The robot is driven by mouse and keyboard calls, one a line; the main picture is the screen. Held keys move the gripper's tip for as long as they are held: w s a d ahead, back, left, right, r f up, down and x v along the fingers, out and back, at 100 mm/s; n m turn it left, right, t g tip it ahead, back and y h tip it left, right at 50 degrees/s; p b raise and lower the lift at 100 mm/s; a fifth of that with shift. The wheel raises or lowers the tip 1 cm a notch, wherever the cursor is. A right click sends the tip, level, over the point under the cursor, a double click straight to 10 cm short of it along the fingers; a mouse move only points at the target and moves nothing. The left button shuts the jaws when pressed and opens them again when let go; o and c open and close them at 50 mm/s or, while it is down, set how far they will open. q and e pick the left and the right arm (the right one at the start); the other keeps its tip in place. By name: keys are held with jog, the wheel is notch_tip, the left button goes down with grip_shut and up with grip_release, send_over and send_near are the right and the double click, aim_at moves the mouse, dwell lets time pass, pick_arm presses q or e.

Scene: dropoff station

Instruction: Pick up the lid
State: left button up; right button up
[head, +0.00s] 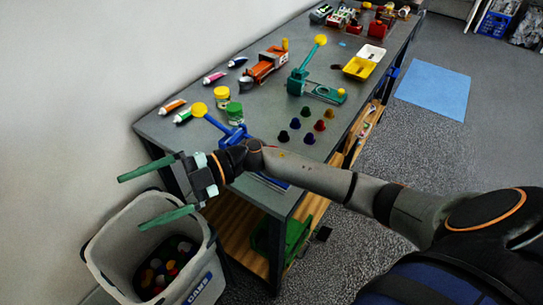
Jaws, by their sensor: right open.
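A jar with a yellow top (221,92) and a jar with a green top (234,107) stand further left. I cannot tell which lid the task means. My right gripper (130,203) is open and empty, its green fingers apart above the grey bin (101,246), away from the table's caps. Several coloured round pieces (160,275) lie in the bin. My left gripper is not in view.
A wall runs along the left. A blue mat (434,91) lies on the floor.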

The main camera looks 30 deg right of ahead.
jog(key=w+d+f+n+g+h+b, duration=0.1)
jog(key=w+d+f+h, duration=0.1)
jog(key=d+h, duration=0.45)
jog(key=w+d+f+n+g+h, duration=0.1)
jog(key=w+d+f+h, duration=0.1)
jog(key=d+h, duration=0.4)
jog(key=w+d+r+m+t+h, duration=0.1)
jog(key=d+r+m+h, duration=0.15)
jog(key=d, duration=0.65)
jog(key=w+d+r+m+h, duration=0.2)
jog(key=d+r+h, duration=0.15)
jog(key=d, duration=0.65)
jog(key=f, duration=0.7)
jog(key=shift+s+a, duration=0.2)
jog(key=shift+a, duration=0.05)
jog(key=f, duration=0.3)
jog(key=f+p, duration=0.1)
jog(key=f, duration=0.1)
jog(key=shift+s+a, duration=0.35)
jog(key=shift+f, duration=0.3)
jog(key=shift+c, duration=0.2)
jog(key=c, duration=1.4)
